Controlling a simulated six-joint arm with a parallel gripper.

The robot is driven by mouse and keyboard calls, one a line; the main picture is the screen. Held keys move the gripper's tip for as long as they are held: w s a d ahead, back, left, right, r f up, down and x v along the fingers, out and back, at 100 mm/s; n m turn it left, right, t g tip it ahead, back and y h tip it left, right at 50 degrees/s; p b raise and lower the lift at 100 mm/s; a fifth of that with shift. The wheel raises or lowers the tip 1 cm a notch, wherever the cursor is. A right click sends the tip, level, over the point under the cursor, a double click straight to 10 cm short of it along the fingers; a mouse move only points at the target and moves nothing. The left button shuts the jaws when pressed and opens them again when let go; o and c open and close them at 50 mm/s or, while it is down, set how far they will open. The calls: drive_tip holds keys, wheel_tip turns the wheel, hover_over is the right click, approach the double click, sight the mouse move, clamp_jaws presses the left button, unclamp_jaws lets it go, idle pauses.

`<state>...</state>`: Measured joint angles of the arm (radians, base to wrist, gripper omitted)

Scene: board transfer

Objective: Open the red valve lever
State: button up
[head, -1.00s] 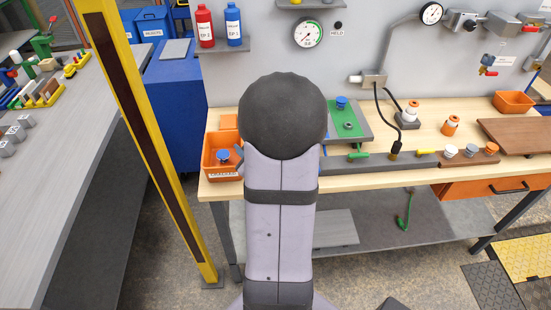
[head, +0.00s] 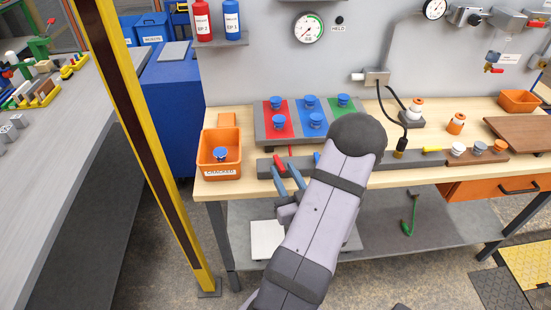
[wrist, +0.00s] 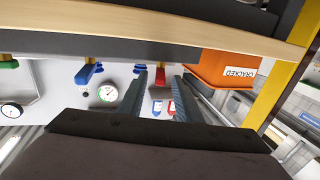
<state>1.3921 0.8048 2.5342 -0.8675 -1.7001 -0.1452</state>
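The red valve lever (head: 290,152) sits at the left part of the dark grey rail along the bench's front edge. In the wrist view, which is upside down, the red lever (wrist: 178,101) shows between my fingers, closer to the right one. My gripper (head: 286,170) is open and empty, its two blue-grey fingers pointing up at the rail just below the red lever. In the wrist view my gripper (wrist: 162,80) has a clear gap between its fingers. I cannot tell whether a finger touches the lever.
A blue lever (head: 317,158) is right of the red one, partly behind my arm. A green lever (wrist: 8,64) shows in the wrist view. An orange bin (head: 219,171) stands left. A red-blue-green board (head: 276,136) with blue knobs lies behind the rail.

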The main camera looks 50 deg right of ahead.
sight(275, 155)
drive_tip(key=shift+w, duration=0.1)
drive_tip(key=shift+p+x, duration=1.15)
drive_tip(key=shift+x, duration=2.45)
clamp_jaws()
